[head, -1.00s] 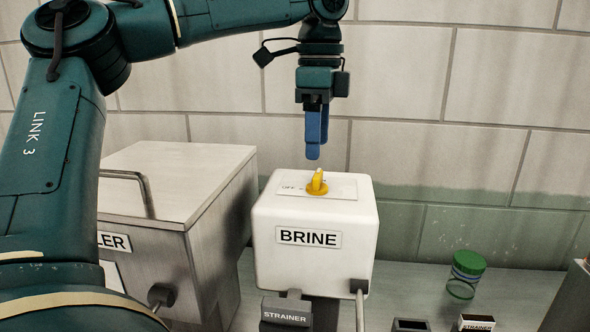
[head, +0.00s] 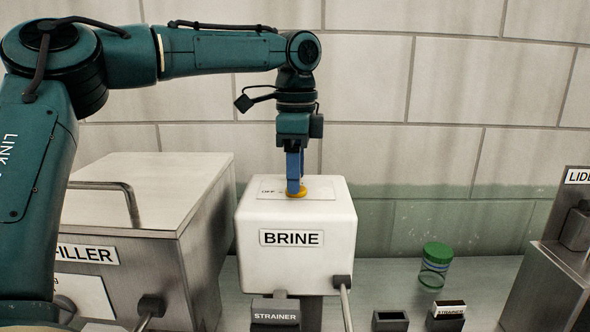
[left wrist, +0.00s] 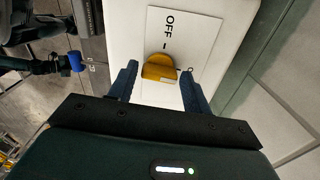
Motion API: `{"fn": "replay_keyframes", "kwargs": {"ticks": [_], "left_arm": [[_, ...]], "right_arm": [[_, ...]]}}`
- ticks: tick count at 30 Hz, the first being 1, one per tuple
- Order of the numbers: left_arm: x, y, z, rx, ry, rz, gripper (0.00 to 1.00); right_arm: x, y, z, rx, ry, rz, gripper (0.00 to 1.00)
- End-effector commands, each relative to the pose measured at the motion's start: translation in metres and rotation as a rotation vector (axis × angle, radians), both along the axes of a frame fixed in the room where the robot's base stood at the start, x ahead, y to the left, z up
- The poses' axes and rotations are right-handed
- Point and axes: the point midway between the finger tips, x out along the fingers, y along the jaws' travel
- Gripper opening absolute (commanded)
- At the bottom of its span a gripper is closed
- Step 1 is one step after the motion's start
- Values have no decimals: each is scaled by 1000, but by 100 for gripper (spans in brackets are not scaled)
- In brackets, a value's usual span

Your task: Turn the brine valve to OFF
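The brine valve is a yellow knob (head: 322,187) on a white label plate (head: 268,190) on top of the white BRINE box (head: 297,257). It also shows in the left wrist view (left wrist: 159,67), just below the OFF mark and its dash. A second mark by the right finger is partly hidden. Where the knob points is hard to tell. My left gripper (head: 294,190) points straight down at the knob. In the wrist view its blue fingers (left wrist: 160,88) stand apart, one on each side of the knob. What appears to be my right gripper (left wrist: 76,61) is far off at the left; its fingers are unclear.
A metal FILLER box (head: 150,195) stands left of the BRINE box. STRAINER blocks (head: 275,311) sit in front. A green-lidded jar (head: 436,262) and a metal lidder machine (head: 550,275) stand to the right. A tiled wall is behind.

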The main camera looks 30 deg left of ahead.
Motion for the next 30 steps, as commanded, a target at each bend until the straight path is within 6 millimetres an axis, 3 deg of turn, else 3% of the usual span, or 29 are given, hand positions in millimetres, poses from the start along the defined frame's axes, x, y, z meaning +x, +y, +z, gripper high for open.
{"fn": "replay_keyframes", "kwargs": {"ticks": [11,20,30], "left_arm": [[0,0,0,0,0,0,18],[0,0,0,0,-1,36,17],[0,0,0,0,-1,251,17]], "right_arm": [[0,0,0,0,-1,1,0],[0,0,0,0,-1,1,0],[1,0,0,0,-1,1,0]]}}
